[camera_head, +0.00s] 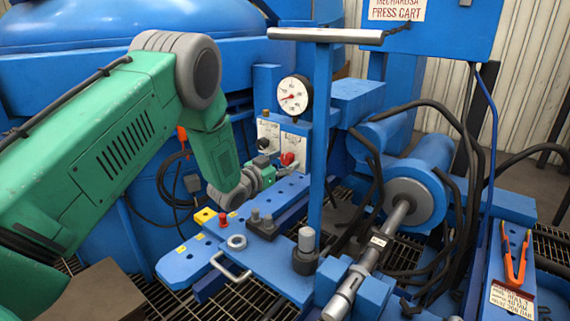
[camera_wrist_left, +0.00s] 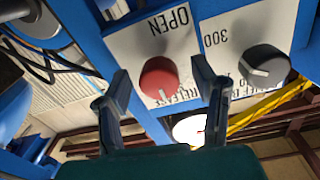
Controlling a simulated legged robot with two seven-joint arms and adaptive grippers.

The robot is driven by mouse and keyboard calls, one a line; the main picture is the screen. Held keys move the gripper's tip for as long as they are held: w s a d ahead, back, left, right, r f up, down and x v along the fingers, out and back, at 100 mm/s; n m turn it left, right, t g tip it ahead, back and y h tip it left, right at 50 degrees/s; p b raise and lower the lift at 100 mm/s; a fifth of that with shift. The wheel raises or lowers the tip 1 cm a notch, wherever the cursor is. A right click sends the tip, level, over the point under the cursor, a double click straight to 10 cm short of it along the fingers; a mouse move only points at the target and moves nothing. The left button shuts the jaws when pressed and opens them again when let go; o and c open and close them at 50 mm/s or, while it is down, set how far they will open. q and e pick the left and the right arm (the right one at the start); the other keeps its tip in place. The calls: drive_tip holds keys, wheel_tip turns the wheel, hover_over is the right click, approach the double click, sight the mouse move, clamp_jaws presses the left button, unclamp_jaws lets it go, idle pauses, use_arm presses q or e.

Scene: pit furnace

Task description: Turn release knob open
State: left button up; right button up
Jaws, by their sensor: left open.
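The red release knob (camera_wrist_left: 160,80) is on a white plate marked OPEN and RELEASE in the left wrist view. It also shows in the head view (camera_head: 287,158) on the panel below the gauge. My left gripper (camera_wrist_left: 158,95) is open. Its two fingers stand on either side of the red knob in that view, and I cannot tell whether they touch it. In the head view the left arm comes in from the left and its wrist (camera_head: 262,170) is near the knob panel; the fingertips are hard to make out. My right gripper is not in view.
A grey knob (camera_wrist_left: 265,66) on a plate marked 300 sits beside the red knob. A round pressure gauge (camera_head: 293,95) is above the panel. A blue post (camera_head: 319,130) with a bar handle (camera_head: 325,35) stands right of it. Black hoses and a cylinder (camera_head: 415,190) fill the right.

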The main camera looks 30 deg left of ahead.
use_arm(q)
drive_tip(key=c, duration=1.1)
